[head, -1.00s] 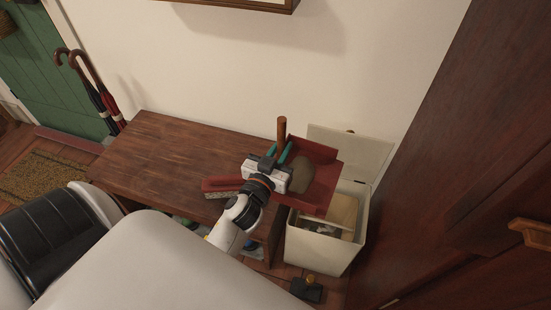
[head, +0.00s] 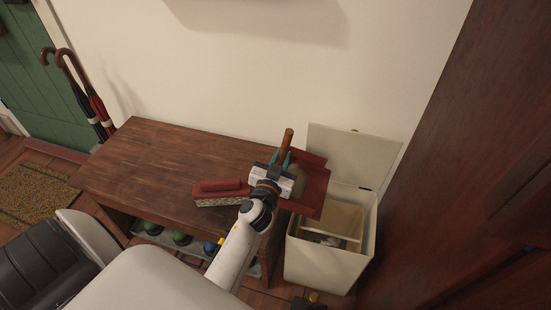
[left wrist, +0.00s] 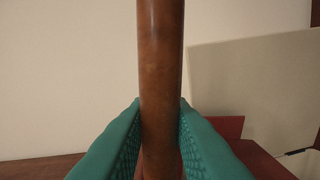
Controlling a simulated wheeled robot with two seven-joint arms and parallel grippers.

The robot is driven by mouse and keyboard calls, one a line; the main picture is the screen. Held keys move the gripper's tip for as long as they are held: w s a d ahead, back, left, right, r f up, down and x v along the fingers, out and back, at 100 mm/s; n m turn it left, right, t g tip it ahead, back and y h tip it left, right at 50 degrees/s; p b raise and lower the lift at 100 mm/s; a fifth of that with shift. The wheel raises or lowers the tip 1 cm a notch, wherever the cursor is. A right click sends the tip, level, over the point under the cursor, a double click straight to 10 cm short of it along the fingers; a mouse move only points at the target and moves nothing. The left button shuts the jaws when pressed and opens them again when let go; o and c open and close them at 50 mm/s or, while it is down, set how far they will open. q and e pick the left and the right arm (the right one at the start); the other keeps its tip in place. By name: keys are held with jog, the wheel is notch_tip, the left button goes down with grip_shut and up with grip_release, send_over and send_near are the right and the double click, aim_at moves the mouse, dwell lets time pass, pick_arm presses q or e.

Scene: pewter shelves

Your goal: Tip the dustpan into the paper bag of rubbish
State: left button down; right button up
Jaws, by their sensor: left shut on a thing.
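My left gripper (head: 284,160) is shut on the brown handle (head: 287,140) of the red dustpan (head: 314,188). The left wrist view shows the teal fingers (left wrist: 160,125) on both sides of the handle (left wrist: 160,55). The pan is in the air at the bench's right end, with its right edge close to the near-left rim of the open white box. A grey-brown heap (head: 298,176) shows in the pan, partly hidden by my gripper. The tan paper bag (head: 343,217) stands inside the box, below and right of the pan.
The white box (head: 326,262) has its lid (head: 350,154) raised against the wall. A red brush (head: 221,190) lies on the wooden bench (head: 150,160). A dark wooden door or cabinet (head: 450,180) stands close on the right. Umbrellas (head: 88,95) lean at the left.

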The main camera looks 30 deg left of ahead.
pick_arm(q)
jog(key=shift+w+d+r+m, duration=0.15)
jog(key=shift+d+r+m, duration=0.05)
jog(key=shift+d+m, duration=0.25)
jog(key=shift+w+d+r+m, duration=0.1)
jog(key=shift+d+r+m, duration=0.05)
jog(key=shift+d+m, duration=0.25)
jog(key=w+d+r+m+p, duration=0.2)
jog(key=w+d+r+m, duration=0.1)
jog(key=d+m, duration=0.5)
jog(key=shift+d, duration=1.2)
pick_arm(e)
jog(key=s+d+g+h, duration=0.1)
jog(key=s+g, duration=0.2)
jog(key=s, duration=0.3)
jog(key=shift+d+f+g, duration=0.3)
jog(key=shift+d+g, duration=0.1)
